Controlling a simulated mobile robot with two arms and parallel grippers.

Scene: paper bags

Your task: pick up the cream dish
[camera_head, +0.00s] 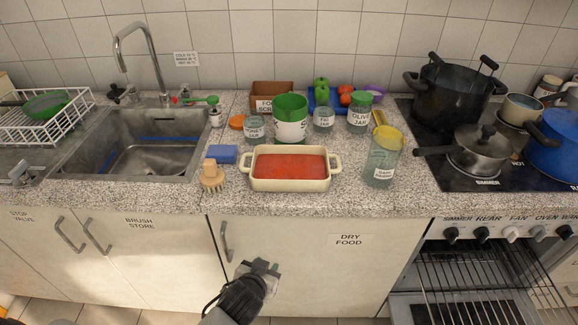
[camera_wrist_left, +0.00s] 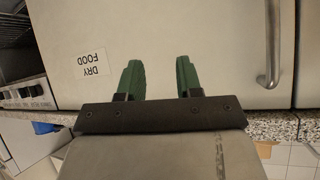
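The cream dish (camera_head: 290,185) is a rectangular baking dish with two end handles and a red filling. It stands on the granite counter near the front edge, in the middle of the head view. My left gripper (camera_head: 264,267) is below the counter edge in front of the dry food cupboard, apart from the dish. In the left wrist view, its two green fingers (camera_wrist_left: 158,78) are spread with nothing between them. The dish is not in the left wrist view. My right gripper is not in view.
Left of the dish are a wooden brush (camera_head: 212,177) and a blue sponge (camera_head: 223,154). A tall glass jar (camera_head: 381,160) stands right of it; several jars and a green-and-white container (camera_head: 290,119) are behind. The sink (camera_head: 135,152) is left, the hob (camera_head: 490,170) right.

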